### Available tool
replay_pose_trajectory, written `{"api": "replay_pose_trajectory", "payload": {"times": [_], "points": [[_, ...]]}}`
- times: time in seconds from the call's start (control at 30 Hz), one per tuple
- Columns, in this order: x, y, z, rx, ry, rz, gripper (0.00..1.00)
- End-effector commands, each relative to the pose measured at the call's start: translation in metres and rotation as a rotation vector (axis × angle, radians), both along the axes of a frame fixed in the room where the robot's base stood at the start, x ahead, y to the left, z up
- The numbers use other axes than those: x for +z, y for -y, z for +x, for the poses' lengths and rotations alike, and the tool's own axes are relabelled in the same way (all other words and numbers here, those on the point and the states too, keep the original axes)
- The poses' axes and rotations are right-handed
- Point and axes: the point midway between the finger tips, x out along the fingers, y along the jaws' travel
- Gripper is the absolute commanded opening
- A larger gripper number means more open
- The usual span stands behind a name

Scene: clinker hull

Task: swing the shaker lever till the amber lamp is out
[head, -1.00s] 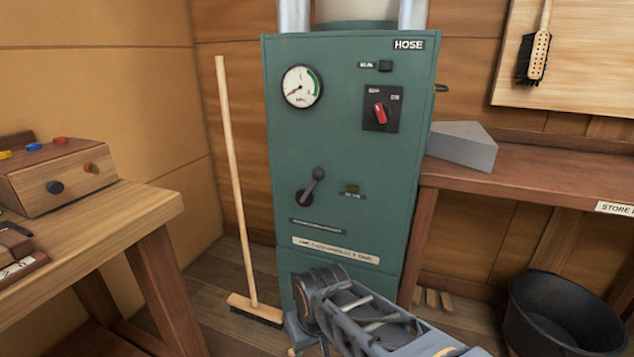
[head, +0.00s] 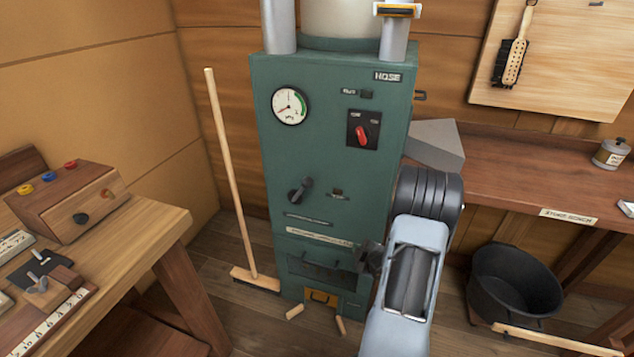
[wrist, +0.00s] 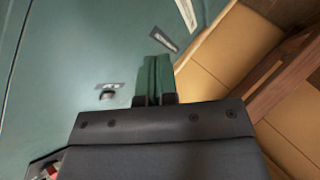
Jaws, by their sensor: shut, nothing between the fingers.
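The shaker lever (head: 301,189) is a short dark arm with a rounded knob on the front of the green cabinet (head: 270,150). Its knob points up and to the right. The small lamp (head: 338,193) sits right of the lever and looks dark brown, with no clear glow. What seems to be the lamp (wrist: 107,94) also shows in the wrist view, left of the fingers. My gripper (wrist: 158,68) is shut and empty, its fingertips in front of the cabinet face. The lever is not visible in the wrist view. In the head view my arm mostly hides the gripper.
The cabinet also has a gauge (head: 290,106) and a red rotary switch (head: 362,134). A broom (head: 232,180) leans left of it. A workbench (head: 150,225) stands at left, a shelf (head: 520,170) and black tub (head: 515,285) at right. Short wooden pieces lie by the cabinet's foot.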

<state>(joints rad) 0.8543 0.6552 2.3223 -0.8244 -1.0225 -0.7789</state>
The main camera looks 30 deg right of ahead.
Motion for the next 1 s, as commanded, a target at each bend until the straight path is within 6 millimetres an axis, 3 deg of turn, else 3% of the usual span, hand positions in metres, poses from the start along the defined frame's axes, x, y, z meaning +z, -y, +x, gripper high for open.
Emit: {"api": "replay_pose_trajectory", "payload": {"times": [0.17,0.3,0.4,0.67,1.0], "points": [[0.049,-0.027,0.015,0.22,0.363,-0.174,0.0],[0.089,-0.041,0.013,0.307,0.595,-0.292,0.0],[0.107,-0.046,0.008,0.33,0.706,-0.35,0.0],[0.126,-0.051,0.013,0.333,0.794,-0.437,0.0],[0.146,-0.065,0.069,0.333,0.791,-0.436,0.0]]}}
